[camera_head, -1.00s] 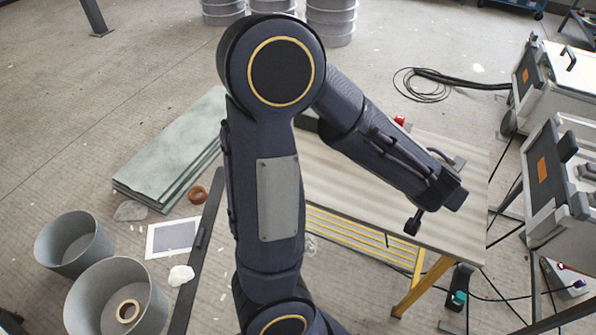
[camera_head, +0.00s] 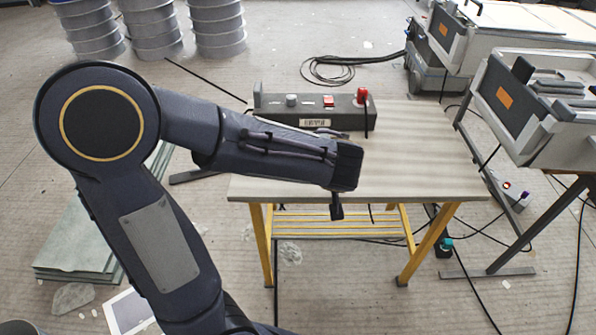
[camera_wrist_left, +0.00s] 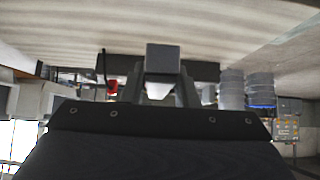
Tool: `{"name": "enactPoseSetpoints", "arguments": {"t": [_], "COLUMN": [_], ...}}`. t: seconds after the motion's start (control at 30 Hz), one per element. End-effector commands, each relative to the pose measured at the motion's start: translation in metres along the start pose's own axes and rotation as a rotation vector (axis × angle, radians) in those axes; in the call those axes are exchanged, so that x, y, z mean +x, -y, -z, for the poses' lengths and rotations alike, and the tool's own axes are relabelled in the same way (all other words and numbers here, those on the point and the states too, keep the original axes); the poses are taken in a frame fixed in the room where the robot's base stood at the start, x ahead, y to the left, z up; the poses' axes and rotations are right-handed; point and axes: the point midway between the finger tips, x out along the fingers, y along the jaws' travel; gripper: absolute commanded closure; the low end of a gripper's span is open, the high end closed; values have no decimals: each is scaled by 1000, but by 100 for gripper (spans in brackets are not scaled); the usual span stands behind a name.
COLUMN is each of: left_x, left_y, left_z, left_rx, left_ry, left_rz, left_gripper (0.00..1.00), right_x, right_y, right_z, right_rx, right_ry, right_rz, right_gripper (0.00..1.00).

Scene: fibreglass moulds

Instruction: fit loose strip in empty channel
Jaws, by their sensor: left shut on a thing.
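My left arm comes in from the left in the head view, and its forearm reaches over the table. In the left wrist view my left gripper (camera_wrist_left: 161,88) is shut on a grey square-ended piece (camera_wrist_left: 163,58), seen end-on. I cannot tell from this angle whether it is the loose strip. In the head view the gripper and its hold are mostly hidden by the wrist. No empty channel can be made out in either view. My right gripper is not in view.
A table (camera_head: 420,150) with yellow legs carries a dark control box (camera_head: 285,104) with red controls along its back edge. The tabletop's right part is bare. Grey equipment cases (camera_head: 545,100) stand at right. Stacked grey drums (camera_head: 155,25) stand behind. Greenish sheets (camera_head: 75,245) lie at lower left.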

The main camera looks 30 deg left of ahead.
Motion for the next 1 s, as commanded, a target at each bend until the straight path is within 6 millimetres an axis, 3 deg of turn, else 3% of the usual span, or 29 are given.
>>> {"name": "enactPoseSetpoints", "arguments": {"t": [0.17,0.3,0.4,0.67,0.8,1.0], "left_x": [42,75,89,112,127,130], "left_y": [27,37,43,51,50,50], "left_z": [12,3,1,-4,-20,-23], "left_rx": [-1,2,2,2,3,1], "left_ry": [3,3,2,2,2,-1], "left_rz": [6,3,2,1,0,-2], "left_gripper": [98,98,98,98,98,98], "right_x": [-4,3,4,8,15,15], "right_y": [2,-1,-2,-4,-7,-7], "right_z": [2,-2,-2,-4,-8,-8], "right_rx": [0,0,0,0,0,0], "right_ry": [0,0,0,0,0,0], "right_rz": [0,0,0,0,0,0], "right_gripper": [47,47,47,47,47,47]}}
